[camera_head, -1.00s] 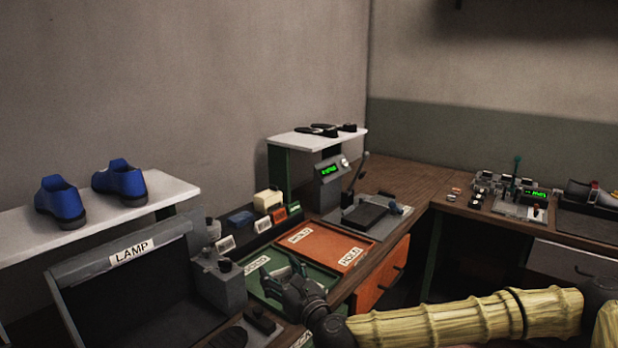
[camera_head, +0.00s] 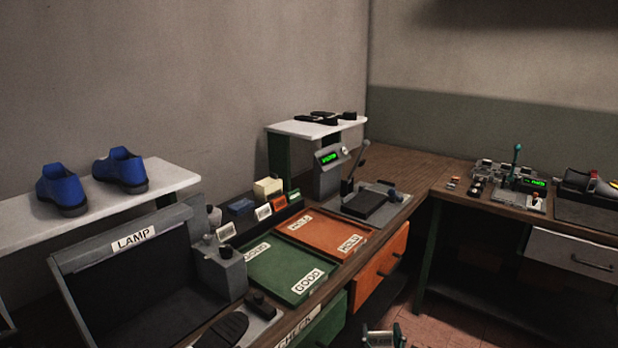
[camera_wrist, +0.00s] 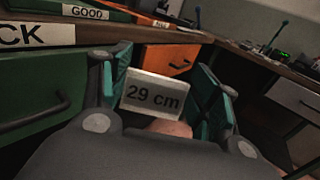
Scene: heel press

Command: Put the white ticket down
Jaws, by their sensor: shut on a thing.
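The white ticket (camera_wrist: 152,94) reads "29 cm" and sits between the two teal fingers of my gripper (camera_wrist: 160,88) in the wrist view. My gripper is shut on it, and the ticket's printed face is towards the wrist camera. In the head view only the top of my gripper (camera_head: 384,337) shows, at the bottom edge, in front of the bench and apart from it. The ticket is hard to make out there.
A green tray marked GOOD (camera_head: 258,292) and an orange tray marked HOLD (camera_head: 340,256) lie on the bench, their middles clear. An orange drawer (camera_head: 380,270) and a green drawer (camera_wrist: 40,95) front the bench.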

